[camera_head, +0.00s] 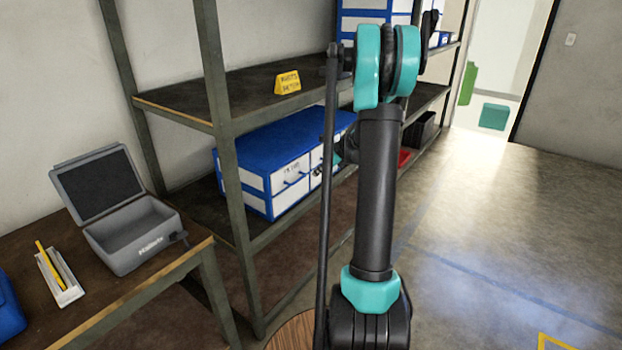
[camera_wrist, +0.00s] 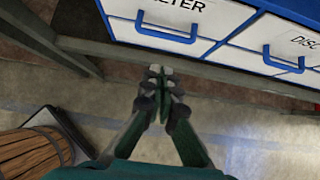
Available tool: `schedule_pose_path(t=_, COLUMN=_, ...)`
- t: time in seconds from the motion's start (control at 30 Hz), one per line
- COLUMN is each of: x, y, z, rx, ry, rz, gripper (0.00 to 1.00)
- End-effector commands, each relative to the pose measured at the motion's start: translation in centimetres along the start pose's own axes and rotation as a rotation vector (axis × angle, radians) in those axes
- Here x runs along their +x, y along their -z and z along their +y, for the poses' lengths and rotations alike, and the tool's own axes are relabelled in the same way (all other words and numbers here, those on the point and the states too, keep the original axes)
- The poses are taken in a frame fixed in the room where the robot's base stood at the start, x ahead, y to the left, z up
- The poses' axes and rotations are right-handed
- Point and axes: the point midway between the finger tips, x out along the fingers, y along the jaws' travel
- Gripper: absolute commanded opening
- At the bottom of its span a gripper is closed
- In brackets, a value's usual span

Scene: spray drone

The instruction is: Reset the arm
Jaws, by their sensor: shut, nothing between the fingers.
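My arm (camera_head: 378,190) stands upright in the head view, black with teal joints, in front of the shelf. My gripper (camera_wrist: 160,72) shows in the wrist view with its fingertips together and nothing between them. Its fingers appear over the lower shelf edge and floor, below the blue and white drawer unit (camera_wrist: 225,24) in the picture. The same drawer unit (camera_head: 275,150) sits on the lower shelf in the head view. The gripper is mostly hidden behind my arm in the head view.
A dark metal shelf (camera_head: 245,88) bears a yellow sign (camera_head: 288,82). A table (camera_head: 125,290) at left holds an open grey case (camera_head: 130,235) and a white tray with a yellow stick (camera_head: 58,278). A wooden barrel (camera_wrist: 32,152) stands on the floor.

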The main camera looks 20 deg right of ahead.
Motion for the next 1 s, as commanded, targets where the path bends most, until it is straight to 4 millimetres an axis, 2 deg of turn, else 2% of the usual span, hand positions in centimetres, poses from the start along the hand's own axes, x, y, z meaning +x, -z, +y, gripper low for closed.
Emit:
schedule_pose_path(t=0.13, x=-2.4, y=0.0, z=-0.1, rx=0.002, ry=0.002, rz=0.0, gripper=0.0)
schedule_pose_path(t=0.33, x=-3.9, y=0.0, z=0.2, rx=-0.008, ry=0.0, rz=0.002, gripper=0.0)
schedule_pose_path(t=0.47, x=-4.5, y=0.1, z=2.2, rx=-0.12, ry=-0.001, rz=0.025, gripper=0.0)
schedule_pose_path(t=0.57, x=-5.1, y=0.6, z=5.7, rx=-0.323, ry=-0.005, rz=0.066, gripper=0.0)
schedule_pose_path(t=0.77, x=-7.0, y=3.4, z=14.1, rx=-0.87, ry=-0.042, rz=0.175, gripper=0.0)
schedule_pose_path(t=1.0, x=-9.4, y=8.9, z=22.8, rx=-1.54, ry=-0.138, rz=0.296, gripper=0.0)
